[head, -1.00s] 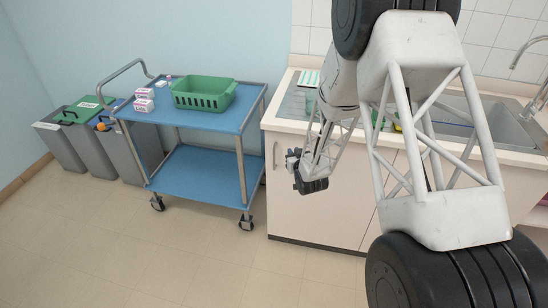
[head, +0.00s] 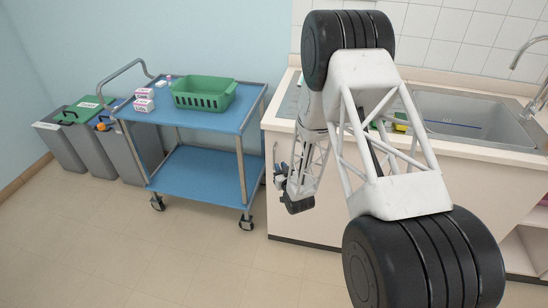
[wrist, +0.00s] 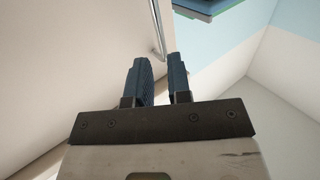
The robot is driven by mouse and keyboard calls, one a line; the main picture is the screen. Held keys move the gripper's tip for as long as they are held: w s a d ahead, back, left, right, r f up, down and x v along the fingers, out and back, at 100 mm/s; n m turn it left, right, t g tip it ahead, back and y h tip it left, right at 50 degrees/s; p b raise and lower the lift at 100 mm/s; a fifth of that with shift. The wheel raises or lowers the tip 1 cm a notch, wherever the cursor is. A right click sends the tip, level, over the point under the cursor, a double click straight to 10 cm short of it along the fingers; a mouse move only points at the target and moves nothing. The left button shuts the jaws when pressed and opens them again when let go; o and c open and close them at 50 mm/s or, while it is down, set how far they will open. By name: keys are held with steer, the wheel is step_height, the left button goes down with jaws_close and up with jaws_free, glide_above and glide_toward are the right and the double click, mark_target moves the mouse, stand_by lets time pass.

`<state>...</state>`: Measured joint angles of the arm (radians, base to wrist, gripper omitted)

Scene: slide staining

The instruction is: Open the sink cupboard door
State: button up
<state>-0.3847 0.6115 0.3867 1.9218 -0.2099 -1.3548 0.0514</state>
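The cream sink cupboard door (head: 335,213) is under the worktop, behind my arm in the head view, and looks shut. Its upright metal handle (head: 275,155) is near the door's left edge. My gripper (head: 280,175) is at the handle's lower part, and my arm hides much of the door. In the wrist view, my gripper (wrist: 159,58) is open, with a gap between its two dark blue fingers. The handle (wrist: 158,28) shows just beyond the fingertips, lined up with the gap. I cannot tell whether the fingers touch it. The door face (wrist: 75,60) fills the left side.
A blue trolley (head: 215,118) with a green basket (head: 203,93) and small boxes (head: 144,99) stands left of the cupboard. Grey bins (head: 88,145) stand farther left. The sink (head: 465,115) is at the right. The floor (head: 200,265) in front is clear.

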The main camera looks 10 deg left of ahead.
mark_target(274, 157)
steer(key=shift+w+a, duration=0.1)
steer(key=shift+x, duration=3.7)
jaws_close()
